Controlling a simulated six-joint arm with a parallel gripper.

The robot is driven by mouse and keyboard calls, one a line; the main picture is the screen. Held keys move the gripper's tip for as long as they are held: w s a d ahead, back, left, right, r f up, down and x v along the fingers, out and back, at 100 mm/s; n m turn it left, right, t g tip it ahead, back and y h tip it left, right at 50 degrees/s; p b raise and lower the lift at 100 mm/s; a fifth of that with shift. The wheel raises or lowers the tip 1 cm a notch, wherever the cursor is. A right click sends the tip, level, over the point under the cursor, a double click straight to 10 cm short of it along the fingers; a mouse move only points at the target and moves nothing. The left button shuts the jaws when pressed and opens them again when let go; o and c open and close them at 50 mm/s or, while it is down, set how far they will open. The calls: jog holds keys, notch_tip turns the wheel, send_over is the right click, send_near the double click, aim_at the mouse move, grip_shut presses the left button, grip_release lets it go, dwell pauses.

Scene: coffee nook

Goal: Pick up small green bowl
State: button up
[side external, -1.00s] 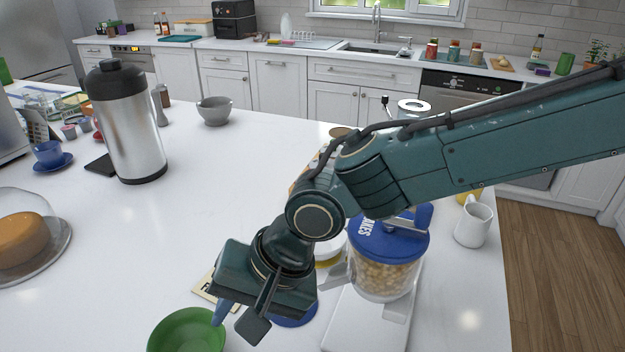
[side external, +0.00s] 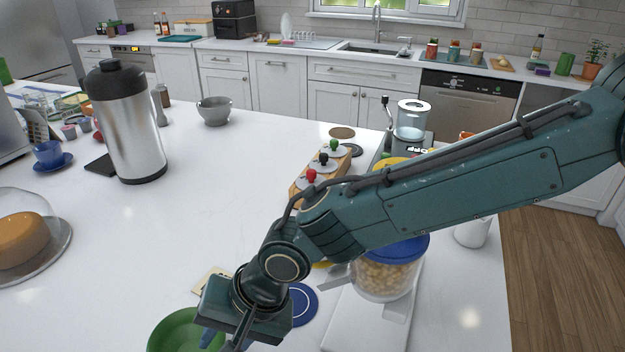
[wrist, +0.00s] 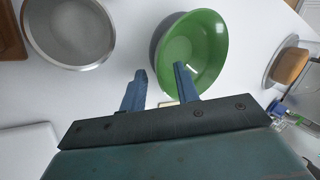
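The small green bowl (side external: 178,332) stands on the white counter at the bottom of the side view, cut off by the frame edge. In the wrist view the green bowl (wrist: 203,45) is upright and looks empty. My gripper (wrist: 158,82) is open, its two blue fingers spread apart. The right finger overlaps the near rim of the bowl in the wrist view, and the left finger is outside it; I cannot tell whether they touch. In the side view my gripper (side external: 222,343) is low at the bowl's right side, its fingertips partly hidden.
A grey metal bowl (wrist: 70,28) lies left of the green bowl in the wrist view. A blue round coaster (side external: 302,305) and a cereal jar (side external: 385,275) stand right of my gripper. A steel flask (side external: 128,125) and domed cake (side external: 22,238) stand left.

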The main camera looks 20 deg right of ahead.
jog(key=shift+a+f, duration=0.2)
jog(key=shift+f, duration=0.2)
jog(key=shift+c, duration=0.2)
jog(key=shift+w, duration=0.1)
grip_shut()
